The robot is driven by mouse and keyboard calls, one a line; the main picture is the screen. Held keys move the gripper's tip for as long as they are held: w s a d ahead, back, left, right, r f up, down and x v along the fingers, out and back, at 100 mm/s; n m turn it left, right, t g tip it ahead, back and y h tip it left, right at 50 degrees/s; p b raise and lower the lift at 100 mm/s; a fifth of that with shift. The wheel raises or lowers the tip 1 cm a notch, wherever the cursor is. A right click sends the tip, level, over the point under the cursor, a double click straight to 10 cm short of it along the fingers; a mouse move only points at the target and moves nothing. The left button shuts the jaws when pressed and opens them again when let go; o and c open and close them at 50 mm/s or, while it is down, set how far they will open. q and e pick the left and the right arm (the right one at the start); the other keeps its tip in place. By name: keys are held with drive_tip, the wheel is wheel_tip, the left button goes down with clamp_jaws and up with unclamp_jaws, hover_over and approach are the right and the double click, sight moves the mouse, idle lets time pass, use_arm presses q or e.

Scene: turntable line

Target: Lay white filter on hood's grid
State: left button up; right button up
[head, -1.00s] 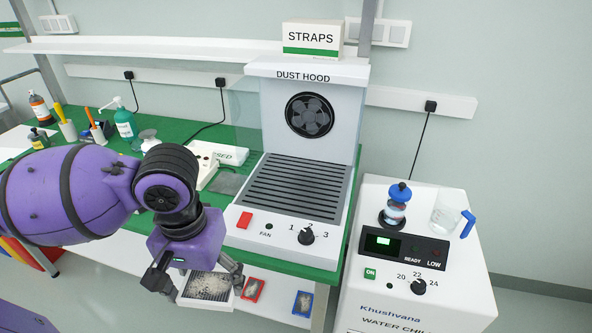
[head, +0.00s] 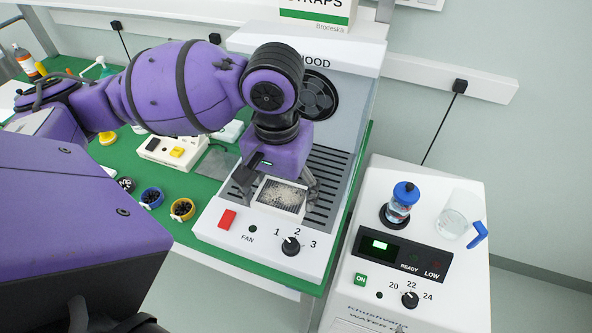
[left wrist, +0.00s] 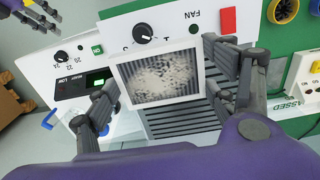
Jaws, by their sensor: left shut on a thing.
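The filter (head: 280,197) has a white frame and a grey, speckled face. My left gripper (head: 276,188) is shut on it, with a finger at each side. It also shows in the left wrist view (left wrist: 160,75). The filter is over the front part of the dark slatted grid (head: 330,165) of the white dust hood (head: 262,250), overlapping the front panel's edge. It looks raised, but I cannot tell the gap. The filter and gripper hide part of the grid. My right gripper (left wrist: 40,14) shows small at the top left of the left wrist view; its opening is unclear.
The hood's front has a red switch (head: 227,219) and a fan knob (head: 291,246). The water chiller (head: 355,295) stands to the right, with a blue-capped bottle (head: 402,200) and a jug (head: 455,222) on top. A switch box (head: 170,152) lies to the left.

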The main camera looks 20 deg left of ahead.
use_arm(q)
drive_tip(key=w+f, duration=0.2)
drive_tip(key=w, duration=0.1)
drive_tip(key=w+a+f+b, duration=0.1)
drive_tip(key=w+f, duration=0.2)
drive_tip(key=w, duration=0.1)
drive_tip(key=w+a+f, duration=0.1)
drive_tip(key=w+f, duration=0.2)
drive_tip(key=w, duration=0.1)
drive_tip(key=shift+f+b, duration=0.1)
drive_tip(key=shift+b, duration=0.2)
drive_tip(key=shift+w+a+f, duration=0.1)
drive_tip(key=shift+w+f, duration=0.4)
drive_tip(key=shift+f, duration=0.1)
wheel_tip(320, 180, down, 3)
drive_tip(key=shift+w+a+r, duration=0.1)
drive_tip(key=shift+r, duration=0.05)
drive_tip(key=shift+f, duration=0.25)
use_arm(e)
drive_tip(key=shift+s+d+f, duration=0.15)
drive_tip(key=shift+s+f, duration=0.25)
drive_tip(key=shift+f, duration=0.15)
drive_tip(key=shift+s+d+f, duration=0.15)
drive_tip(key=shift+s+f, duration=0.2)
drive_tip(key=shift+f, duration=0.15)
drive_tip(key=shift+r, duration=0.1)
